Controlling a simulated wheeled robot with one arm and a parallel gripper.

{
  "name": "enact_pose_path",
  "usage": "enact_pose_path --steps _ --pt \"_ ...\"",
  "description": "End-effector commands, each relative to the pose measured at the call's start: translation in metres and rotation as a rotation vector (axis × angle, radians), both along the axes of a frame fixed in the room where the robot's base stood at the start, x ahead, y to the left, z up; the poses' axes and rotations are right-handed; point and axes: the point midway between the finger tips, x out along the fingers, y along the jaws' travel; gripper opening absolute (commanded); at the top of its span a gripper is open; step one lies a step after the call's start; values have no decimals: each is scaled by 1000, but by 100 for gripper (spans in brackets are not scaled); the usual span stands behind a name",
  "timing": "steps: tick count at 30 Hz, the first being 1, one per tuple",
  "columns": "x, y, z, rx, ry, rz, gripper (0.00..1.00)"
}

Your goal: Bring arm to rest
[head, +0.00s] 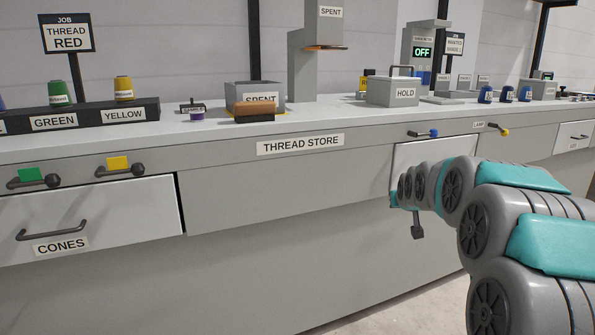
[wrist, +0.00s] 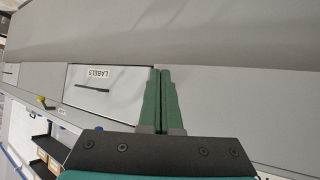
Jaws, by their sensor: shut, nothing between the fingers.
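My gripper (wrist: 160,72) shows in the wrist view with its two green fingers pressed together and nothing between them. It points at the grey front of the counter, close to a white drawer (wrist: 105,100) marked LABELS. In the head view my grey and teal arm reaches in from the right, in front of the counter. The gripper's fingers cannot be made out there; the arm's own links hide the end.
The long grey counter (head: 300,180) runs across the head view. A CONES drawer (head: 120,205) is at left. Green and yellow spools, a SPENT box (head: 240,95), a HOLD box (head: 392,92) and several blue spools stand on top. Bare floor shows below at right.

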Motion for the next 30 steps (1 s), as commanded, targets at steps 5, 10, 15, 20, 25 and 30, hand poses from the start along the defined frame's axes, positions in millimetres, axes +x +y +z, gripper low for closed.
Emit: enact_pose_path --steps 5,10,15,20,25,30 --pt "-93 44 -21 41 218 31 0" --pt "-193 75 -47 68 437 52 0" --pt "-303 99 -68 89 656 61 0" --pt "-408 113 -85 100 858 62 0" --pt "-498 121 -96 110 1027 56 0" --pt "-542 123 -101 115 1117 49 0"
